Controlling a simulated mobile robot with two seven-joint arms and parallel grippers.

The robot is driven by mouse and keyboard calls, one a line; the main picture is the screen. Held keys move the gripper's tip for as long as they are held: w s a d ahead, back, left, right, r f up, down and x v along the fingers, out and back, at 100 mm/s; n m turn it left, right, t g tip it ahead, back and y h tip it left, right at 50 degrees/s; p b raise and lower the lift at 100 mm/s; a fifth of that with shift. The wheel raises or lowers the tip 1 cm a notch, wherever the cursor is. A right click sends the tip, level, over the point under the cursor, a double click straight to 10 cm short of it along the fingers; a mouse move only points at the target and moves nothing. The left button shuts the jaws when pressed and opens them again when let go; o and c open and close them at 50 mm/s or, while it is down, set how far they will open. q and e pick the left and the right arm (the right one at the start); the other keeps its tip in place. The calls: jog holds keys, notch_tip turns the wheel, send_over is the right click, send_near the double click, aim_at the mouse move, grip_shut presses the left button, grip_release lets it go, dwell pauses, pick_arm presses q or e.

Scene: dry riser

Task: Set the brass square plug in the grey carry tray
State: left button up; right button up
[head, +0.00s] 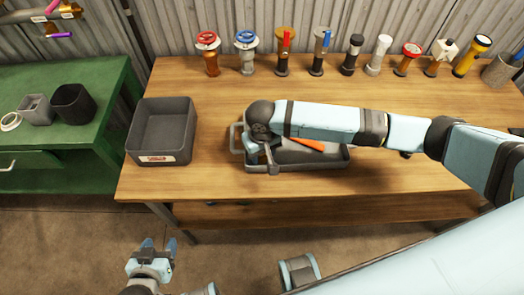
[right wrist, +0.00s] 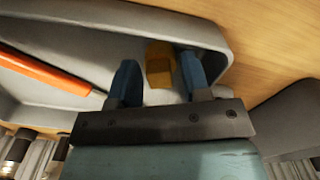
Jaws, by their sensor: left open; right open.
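The brass square plug (right wrist: 160,65) lies inside the grey carry tray (right wrist: 60,22), close to the tray wall, in the right wrist view. My right gripper (right wrist: 159,77) is open, with its blue fingers on either side of the plug and gaps between them and it. In the head view the carry tray (head: 325,164) sits on the wooden bench, partly covered by my right arm; the plug is hidden there. My left gripper (head: 158,246) is open and empty, low in front of the bench over the floor.
An orange-handled tool (head: 308,144) lies in the tray. A dark grey bin (head: 160,126) stands left on the bench (head: 215,175). Valves (head: 209,55), fittings and a yellow torch (head: 472,56) line the back. A green bench (head: 60,115) with small containers stands left.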

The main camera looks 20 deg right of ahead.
notch_tip(320, 180, up, 12)
jog(key=shift+r+p, duration=0.15)
jog(key=shift+p, duration=0.3)
dwell(0.4)
